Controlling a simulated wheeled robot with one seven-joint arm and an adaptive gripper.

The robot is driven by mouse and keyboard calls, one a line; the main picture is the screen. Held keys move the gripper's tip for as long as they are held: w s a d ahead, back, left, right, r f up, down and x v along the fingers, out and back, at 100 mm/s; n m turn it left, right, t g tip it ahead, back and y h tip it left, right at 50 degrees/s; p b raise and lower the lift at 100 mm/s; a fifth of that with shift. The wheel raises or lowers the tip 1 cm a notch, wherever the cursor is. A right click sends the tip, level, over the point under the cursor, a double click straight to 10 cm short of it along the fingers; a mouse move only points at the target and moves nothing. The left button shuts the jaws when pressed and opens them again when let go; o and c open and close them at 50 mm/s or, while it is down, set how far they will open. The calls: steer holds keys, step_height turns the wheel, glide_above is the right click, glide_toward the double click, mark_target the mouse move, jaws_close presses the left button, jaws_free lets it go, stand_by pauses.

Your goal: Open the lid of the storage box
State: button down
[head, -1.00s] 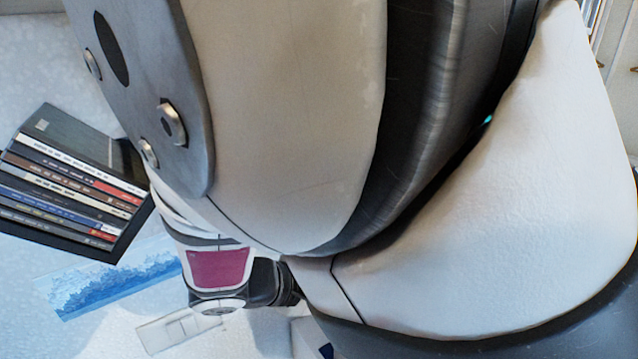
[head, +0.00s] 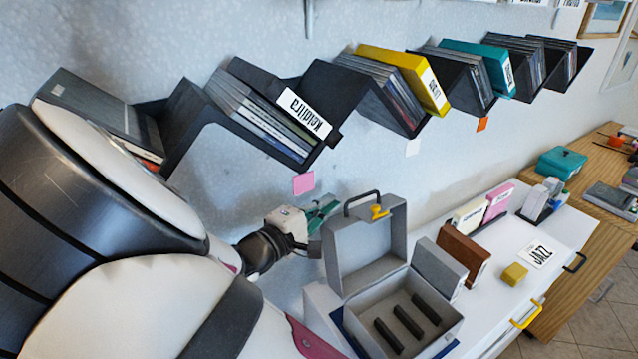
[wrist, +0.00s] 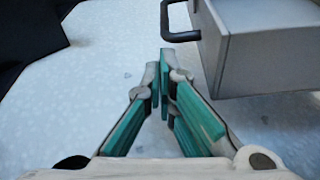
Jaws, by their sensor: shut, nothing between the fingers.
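The grey storage box (head: 443,326) stands on the white cabinet with its lid (head: 364,253) raised upright. Its inside shows, with dark dividers. The lid has a black handle (head: 361,197) and a yellow latch (head: 378,212) on its top edge. My gripper (head: 328,210) is left of the lid's upper edge, its teal fingers closed together and empty. In the wrist view, my gripper (wrist: 163,72) points at the wall, with the lid (wrist: 262,58) and its handle (wrist: 180,36) to the upper right. A small gap shows between the fingers and the lid.
Dark zigzag wall shelves (head: 325,85) with discs hang above my gripper. A brown case (head: 463,256) and a grey case (head: 437,272) stand right of the box. A yellow block (head: 514,274) and a JAZZ card (head: 537,251) lie on the cabinet.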

mark_target(339, 216)
steer(key=x, duration=0.3)
steer(key=shift+d, duration=0.1)
steer(key=shift+s+d+r+p, duration=0.25)
steer(key=shift+s+r+p, duration=0.05)
steer(key=shift+s+p, duration=0.2)
steer(key=shift+s+d+r+p, duration=0.3)
steer(key=shift+s+p, duration=0.2)
steer(key=shift+w+f, duration=0.1)
steer(key=shift+a, duration=0.1)
